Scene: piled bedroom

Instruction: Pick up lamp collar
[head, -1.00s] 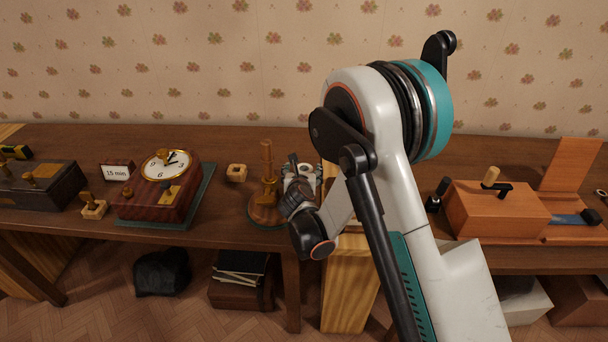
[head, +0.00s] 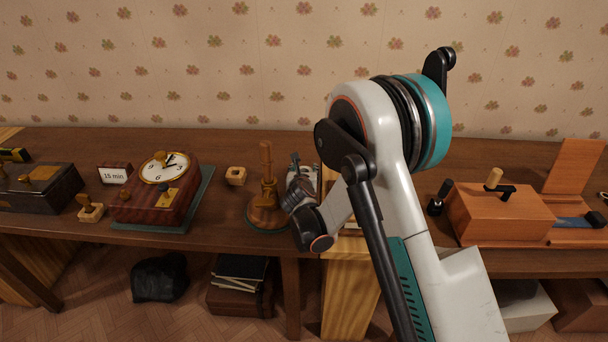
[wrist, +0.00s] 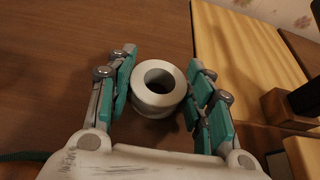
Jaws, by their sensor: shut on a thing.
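The lamp collar, a pale white ring with a round hole (wrist: 158,76), sits upright between the two teal-padded fingers of my gripper (wrist: 164,84) in the wrist view. The fingers are closed against its left and right sides. The brown tabletop shows just around and behind it; I cannot tell whether it touches the wood. In the head view my gripper (head: 296,168) is over the table, right of the wooden lamp stand, and hides the collar.
The wooden stand with a round base (head: 266,212) is close left of my gripper. A pale wooden board (wrist: 240,60) lies right of the collar. An orange box (head: 495,212) stands right.

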